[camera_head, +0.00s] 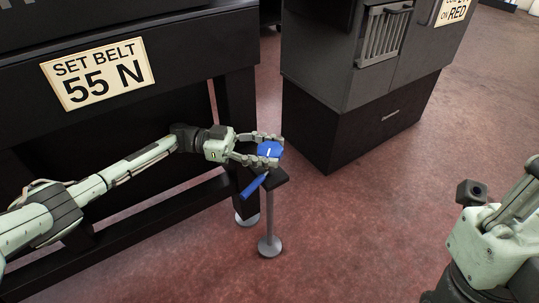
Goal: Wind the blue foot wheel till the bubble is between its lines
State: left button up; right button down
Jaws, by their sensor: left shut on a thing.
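The blue foot wheel (269,149), with a white mark on its top, sits low at the corner of the black table frame. My left gripper (265,153) reaches in from the left and is shut on the wheel, one finger on each side. A blue bar (254,187) slants down and left just below the wheel, beside a small dark plate (279,180). The bubble and its lines do not show in this view. Part of my right arm stands at the lower right; its fingertips are not seen.
Grey feet (269,245) stand on the reddish floor under the wheel. A sign reading "SET BELT 55 N" (98,75) is on the black table's side. A dark cabinet (365,125) stands at the back right. The floor between the cabinet and my right arm is clear.

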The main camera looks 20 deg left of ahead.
aim_at(271, 148)
dwell(0.4)
pick_arm(q)
jog(key=o, duration=1.2)
jog(key=shift+c, duration=0.2)
notch_tip(271, 148, up, 10)
jog(key=shift+d, duration=0.1)
